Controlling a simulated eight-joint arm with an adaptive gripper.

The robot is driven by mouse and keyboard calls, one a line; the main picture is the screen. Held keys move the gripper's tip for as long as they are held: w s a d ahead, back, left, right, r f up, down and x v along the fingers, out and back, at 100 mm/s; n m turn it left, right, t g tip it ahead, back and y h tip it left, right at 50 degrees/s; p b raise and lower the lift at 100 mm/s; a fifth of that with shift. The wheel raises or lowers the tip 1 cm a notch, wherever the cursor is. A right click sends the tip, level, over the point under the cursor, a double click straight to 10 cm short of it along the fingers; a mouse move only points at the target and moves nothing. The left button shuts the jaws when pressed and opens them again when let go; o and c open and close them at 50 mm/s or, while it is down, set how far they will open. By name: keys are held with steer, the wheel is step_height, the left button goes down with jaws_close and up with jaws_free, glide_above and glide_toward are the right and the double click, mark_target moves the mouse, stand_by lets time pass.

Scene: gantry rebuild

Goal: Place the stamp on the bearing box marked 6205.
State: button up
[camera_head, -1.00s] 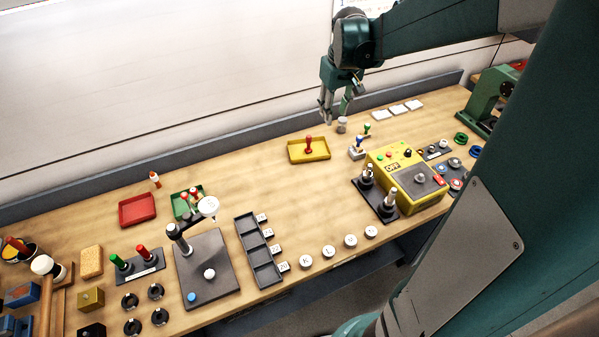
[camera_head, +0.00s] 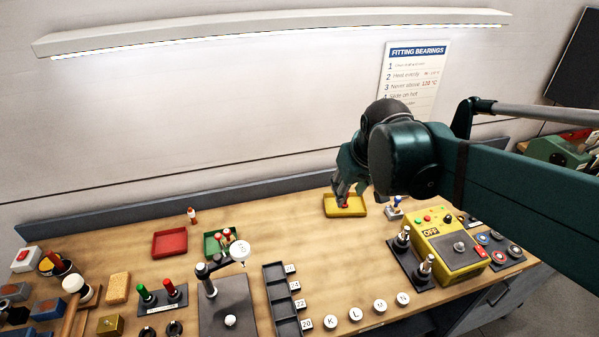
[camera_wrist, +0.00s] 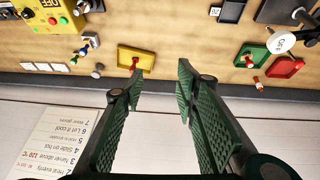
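A red-handled piece that looks like a stamp (camera_wrist: 135,62) stands in a yellow tray (camera_wrist: 122,55) in the wrist view. The yellow tray (camera_head: 331,211) also shows at the back right of the bench in the head view. My gripper (camera_wrist: 157,86) is open and empty, its two fingers apart. In the head view my gripper (camera_head: 346,192) hangs over the tray and partly hides the red handle. A blue-handled piece (camera_wrist: 82,51) stands beside the tray. Several flat white pieces (camera_wrist: 43,66) lie farther left; no 6205 mark is readable on anything.
A yellow control box (camera_head: 448,243) and dark post stand (camera_head: 415,270) are at the right front. A red tray (camera_head: 170,243), green tray (camera_head: 210,249) and grey press stand (camera_head: 226,305) are left. A wall sign (camera_head: 415,75) hangs behind. Bench between trays is clear.

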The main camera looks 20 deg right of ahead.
steer(key=s+a+f+t, duration=0.1)
steer(key=s+a+t, duration=0.1)
steer(key=s+a, duration=0.5)
steer(key=shift+s+a+f+y, duration=0.35)
steer(key=shift+s+a+y, duration=0.05)
steer(key=shift+s, duration=1.15)
